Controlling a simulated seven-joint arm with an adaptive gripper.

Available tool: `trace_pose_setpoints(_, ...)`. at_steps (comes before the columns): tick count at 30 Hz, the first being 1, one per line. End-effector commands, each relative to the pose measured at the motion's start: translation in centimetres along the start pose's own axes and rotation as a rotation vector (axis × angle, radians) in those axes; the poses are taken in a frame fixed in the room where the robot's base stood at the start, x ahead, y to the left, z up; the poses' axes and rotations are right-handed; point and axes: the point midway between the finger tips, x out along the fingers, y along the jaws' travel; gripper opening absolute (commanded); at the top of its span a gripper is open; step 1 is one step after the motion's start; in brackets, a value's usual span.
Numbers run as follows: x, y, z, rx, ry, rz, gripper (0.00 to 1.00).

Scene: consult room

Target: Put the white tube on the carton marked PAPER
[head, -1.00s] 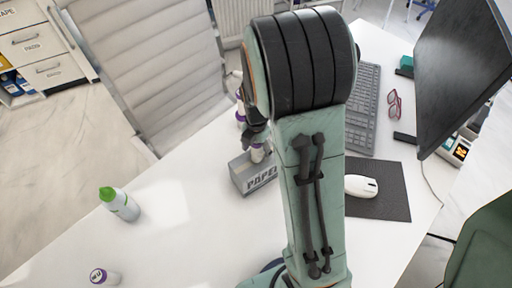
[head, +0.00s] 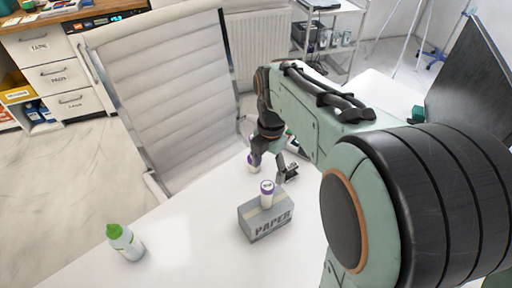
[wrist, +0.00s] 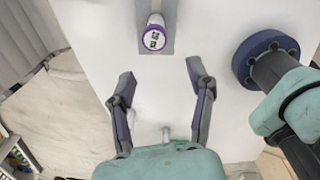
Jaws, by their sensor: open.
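The white tube (head: 267,195) with a purple cap stands upright on top of the grey carton (head: 257,232) marked PAPER. In the wrist view the capped end of the tube (wrist: 154,39) faces the camera, just beyond the fingertips, with part of the carton (wrist: 142,47) behind it. My gripper (head: 271,168) is open and empty, behind the tube and apart from it. In the wrist view the two fingers of my gripper (wrist: 160,85) are spread wide with bare desk between them.
A white bottle with a green cap (head: 125,243) stands on the desk at left. A grey chair (head: 160,95) is behind the desk, and a monitor (head: 470,85) is at right. The desk between bottle and carton is clear.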

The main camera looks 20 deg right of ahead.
Motion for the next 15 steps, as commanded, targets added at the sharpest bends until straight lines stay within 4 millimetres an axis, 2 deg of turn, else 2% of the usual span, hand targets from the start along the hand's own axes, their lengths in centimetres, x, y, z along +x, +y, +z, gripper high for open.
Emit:
trace_pose_setpoints(2,-0.6,-1.0,-1.3,0.149,0.013,0.01,0.54)
trace_pose_setpoints(7,-1.6,-4.7,-5.9,0.724,0.055,0.012,0.54)
trace_pose_setpoints(12,-1.4,-8.9,-10.2,1.34,0.073,-0.014,0.54)
trace_pose_setpoints(15,-0.9,-10.8,-12.0,1.623,0.069,-0.028,0.54)
